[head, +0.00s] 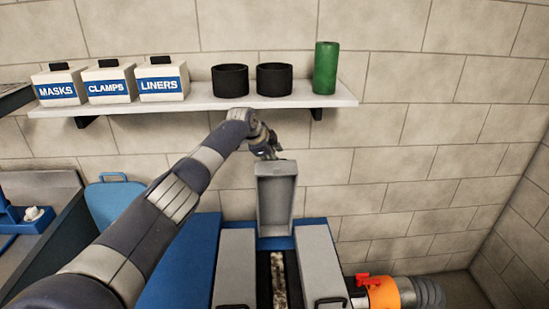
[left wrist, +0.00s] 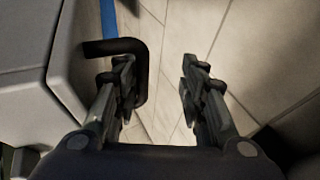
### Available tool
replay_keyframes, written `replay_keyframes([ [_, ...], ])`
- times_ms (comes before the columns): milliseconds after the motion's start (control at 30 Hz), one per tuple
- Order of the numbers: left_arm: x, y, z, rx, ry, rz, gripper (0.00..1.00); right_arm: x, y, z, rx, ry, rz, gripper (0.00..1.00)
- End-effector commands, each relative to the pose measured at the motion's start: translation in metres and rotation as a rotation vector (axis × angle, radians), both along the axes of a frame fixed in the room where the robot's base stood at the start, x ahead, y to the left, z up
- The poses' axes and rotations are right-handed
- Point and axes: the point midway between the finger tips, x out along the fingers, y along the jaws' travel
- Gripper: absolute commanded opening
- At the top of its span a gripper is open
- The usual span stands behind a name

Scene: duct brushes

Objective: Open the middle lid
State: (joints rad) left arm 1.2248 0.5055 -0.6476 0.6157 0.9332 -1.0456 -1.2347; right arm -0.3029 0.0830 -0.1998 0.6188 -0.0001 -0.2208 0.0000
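The middle lid (head: 276,200) is a grey panel standing raised and upright, showing its hollow underside, at the back of the blue bin unit (head: 310,222). The open slot below it (head: 279,280) shows a speckled filling. My left gripper (head: 268,150) is at the raised lid's top edge. My right gripper is not in view.
The left lid (head: 235,265) and right lid (head: 317,260) lie shut. Above, a shelf (head: 200,103) holds labelled boxes, two black cups (head: 274,80) and a green cylinder (head: 325,68). An orange duct piece (head: 385,294) lies at the right. A blue board (head: 108,200) leans at the left.

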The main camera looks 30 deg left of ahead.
Motion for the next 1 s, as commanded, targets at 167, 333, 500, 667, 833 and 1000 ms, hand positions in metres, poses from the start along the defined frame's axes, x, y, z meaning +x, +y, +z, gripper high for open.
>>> replay_keyframes([
  [167,-0.003,0.003,-0.014,0.01,0.016,0.003,0.3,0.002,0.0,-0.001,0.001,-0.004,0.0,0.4],
  [333,-0.004,0.003,-0.015,0.011,0.017,0.002,0.3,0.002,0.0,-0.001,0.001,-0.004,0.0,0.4],
  [500,-0.005,0.003,-0.013,0.012,0.017,0.001,0.3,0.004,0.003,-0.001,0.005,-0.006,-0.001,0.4],
  [667,-0.011,0.004,-0.004,0.011,0.016,0.001,0.3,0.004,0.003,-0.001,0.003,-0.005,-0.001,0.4],
  [833,-0.023,0.005,0.014,0.012,0.01,0.002,0.3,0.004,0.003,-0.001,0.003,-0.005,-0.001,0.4],
  [1000,-0.037,0.006,0.039,0.01,-0.001,0.002,0.3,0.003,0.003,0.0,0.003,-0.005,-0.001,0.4],
])
